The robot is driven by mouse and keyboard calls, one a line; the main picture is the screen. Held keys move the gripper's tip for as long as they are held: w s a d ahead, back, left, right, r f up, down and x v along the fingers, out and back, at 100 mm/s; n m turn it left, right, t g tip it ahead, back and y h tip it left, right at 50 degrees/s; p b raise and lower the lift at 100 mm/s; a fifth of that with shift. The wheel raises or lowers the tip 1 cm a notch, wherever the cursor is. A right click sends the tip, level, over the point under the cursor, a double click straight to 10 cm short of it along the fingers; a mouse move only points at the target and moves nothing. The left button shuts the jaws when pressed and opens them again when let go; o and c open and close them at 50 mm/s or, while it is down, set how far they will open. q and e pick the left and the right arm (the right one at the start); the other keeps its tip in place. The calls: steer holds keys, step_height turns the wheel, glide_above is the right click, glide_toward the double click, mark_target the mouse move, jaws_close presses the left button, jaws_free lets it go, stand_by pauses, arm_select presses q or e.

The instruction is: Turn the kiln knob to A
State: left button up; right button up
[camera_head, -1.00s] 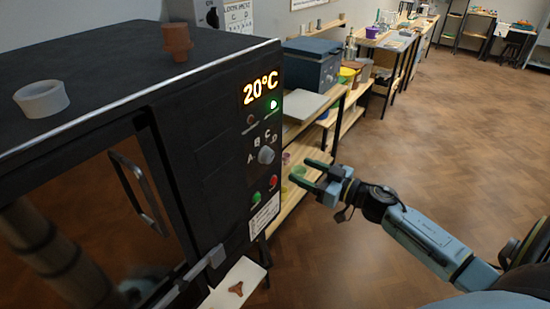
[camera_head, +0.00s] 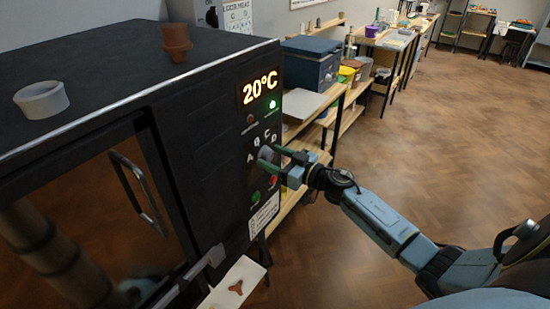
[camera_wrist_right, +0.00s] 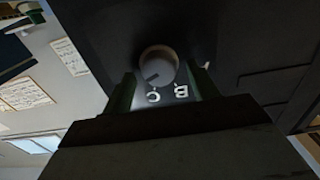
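The kiln (camera_head: 190,150) is a large dark box at the left, with a glowing 20°C display on its control panel. Its grey round knob (camera_head: 266,153) sits below the display, ringed by the letters A, B, C, D, and is partly hidden by my fingers. My right gripper (camera_head: 270,157) is at the panel, its green fingers apart. In the right wrist view the knob (camera_wrist_right: 158,66) stands between the two fingers (camera_wrist_right: 163,88), with gaps on both sides. A dark line on the knob points toward the C side. My left gripper is not in view.
A red button (camera_head: 273,181) and a green button (camera_head: 255,197) lie just below the knob. The kiln door handle (camera_head: 138,190) is to the left. Wooden shelves (camera_head: 290,205) stand behind my right arm. The floor (camera_head: 440,150) at right is clear.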

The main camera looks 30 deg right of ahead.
steer(key=c, duration=0.9)
